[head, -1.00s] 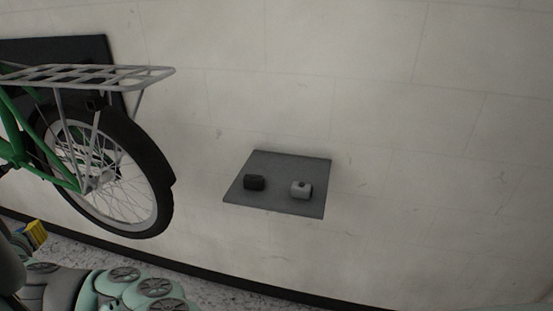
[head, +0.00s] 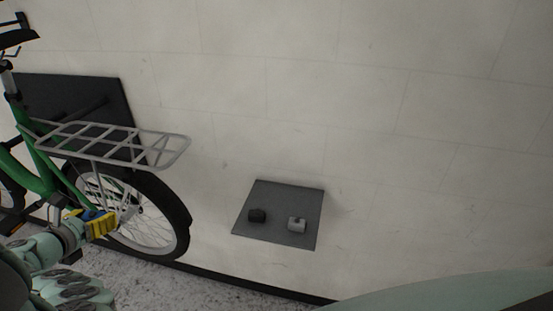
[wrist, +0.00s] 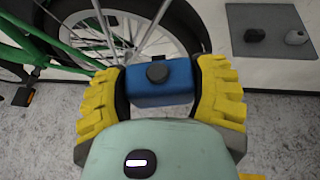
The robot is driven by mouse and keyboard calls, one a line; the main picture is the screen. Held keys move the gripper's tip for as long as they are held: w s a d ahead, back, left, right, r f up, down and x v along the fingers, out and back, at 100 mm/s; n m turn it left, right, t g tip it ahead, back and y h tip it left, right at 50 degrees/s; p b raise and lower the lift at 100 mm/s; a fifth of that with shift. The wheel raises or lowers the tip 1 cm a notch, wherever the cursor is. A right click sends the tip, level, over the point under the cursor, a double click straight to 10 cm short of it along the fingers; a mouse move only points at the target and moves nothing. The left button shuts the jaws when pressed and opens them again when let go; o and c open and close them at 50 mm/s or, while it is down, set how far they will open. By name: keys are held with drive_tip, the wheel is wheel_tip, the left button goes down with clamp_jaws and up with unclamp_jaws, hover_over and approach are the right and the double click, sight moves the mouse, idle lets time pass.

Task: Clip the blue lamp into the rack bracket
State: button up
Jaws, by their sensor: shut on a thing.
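My gripper (wrist: 162,92), with yellow ribbed fingers, is shut on the blue lamp (wrist: 165,82), a box with a dark round knob on the face toward the wrist camera. In the head view my gripper (head: 97,223) is in front of the rear wheel's lower left part, with a bit of the blue lamp (head: 92,214) showing. The silver rear rack (head: 115,143) of the green bike is above my gripper, over the wheel. I cannot make out the rack bracket in either view.
A grey wall shelf (head: 278,198) to the right holds a black lamp-like piece (head: 257,215) and a light grey one (head: 297,224). The rear wheel (head: 182,215) and its spokes are close to my gripper. The wall between rack and shelf is bare.

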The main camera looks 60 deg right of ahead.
sight(131, 178)
drive_tip(key=r+p, duration=0.1)
drive_tip(key=s+r+m+g+p, duration=0.1)
drive_tip(key=r+p, duration=0.1)
drive_tip(key=s+r+m+g+h+p, duration=0.1)
drive_tip(key=r, duration=0.1)
drive_tip(key=shift+s+d, duration=0.25)
drive_tip(key=shift+d+f, duration=0.1)
drive_tip(key=shift+d, duration=0.1)
drive_tip(key=shift+w+d+b, duration=0.2)
drive_tip(key=shift+w+d, duration=0.1)
drive_tip(key=shift+d, duration=0.6)
drive_tip(key=shift+w+d+b, duration=0.15)
drive_tip(key=shift+w+d, duration=0.2)
drive_tip(key=shift+d, duration=0.6)
drive_tip(key=shift+w+d+b, duration=0.2)
drive_tip(key=shift+w+d, duration=0.1)
drive_tip(key=shift+d, duration=0.6)
drive_tip(key=shift+w+d+b, duration=0.25)
drive_tip(key=shift+d+b, duration=0.05)
drive_tip(key=shift+d, duration=0.2)
drive_tip(key=shift+w+d+b, duration=0.1)
drive_tip(key=shift+d+b, duration=0.25)
drive_tip(key=shift+d, duration=0.55)
drive_tip(key=shift+a+r+p, duration=0.25)
drive_tip(key=shift+a+p, duration=0.05)
drive_tip(key=shift+p, duration=0.05)
